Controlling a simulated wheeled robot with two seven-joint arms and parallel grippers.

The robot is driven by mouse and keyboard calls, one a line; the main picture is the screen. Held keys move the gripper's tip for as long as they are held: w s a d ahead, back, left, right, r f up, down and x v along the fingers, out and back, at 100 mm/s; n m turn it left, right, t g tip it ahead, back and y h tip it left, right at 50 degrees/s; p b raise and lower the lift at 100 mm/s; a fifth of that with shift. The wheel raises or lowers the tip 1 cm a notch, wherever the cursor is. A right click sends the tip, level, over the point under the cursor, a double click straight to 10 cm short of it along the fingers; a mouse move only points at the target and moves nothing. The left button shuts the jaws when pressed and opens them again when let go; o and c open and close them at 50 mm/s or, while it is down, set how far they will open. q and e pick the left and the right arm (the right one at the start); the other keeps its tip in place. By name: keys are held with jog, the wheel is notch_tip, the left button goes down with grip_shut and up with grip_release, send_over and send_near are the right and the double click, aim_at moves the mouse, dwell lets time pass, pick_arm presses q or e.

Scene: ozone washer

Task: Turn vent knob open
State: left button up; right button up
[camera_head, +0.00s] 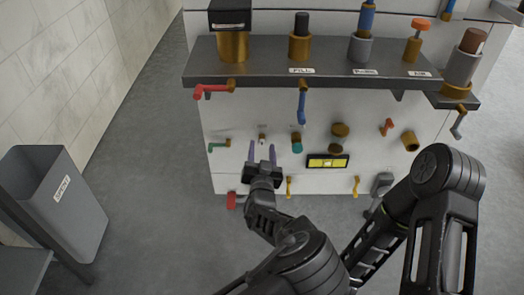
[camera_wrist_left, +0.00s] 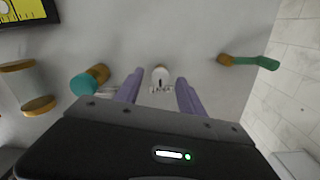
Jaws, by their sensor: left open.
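A small pale knob with a dark mark (camera_head: 262,137) sits on the white front panel. In the left wrist view the pale knob (camera_wrist_left: 160,74) is straight ahead, between the finger lines, with a small label by it that I cannot read clearly; it may be the vent knob. My left gripper (camera_head: 262,151) is open, its two purple fingers pointing at the panel on either side of this knob. In the left wrist view the fingers (camera_wrist_left: 156,92) are apart with nothing held. Whether they touch the knob I cannot tell.
A teal knob (camera_head: 297,146) is close to the right, a green lever (camera_head: 219,145) to the left. A blue lever (camera_head: 302,105) and red lever (camera_head: 212,91) hang above. A yellow display (camera_head: 327,162) is lower right. A grey bin (camera_head: 62,205) stands left; floor between is clear.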

pick_arm(q)
jog(key=shift+w, duration=0.35)
jog(key=shift+c, duration=0.6)
grip_shut()
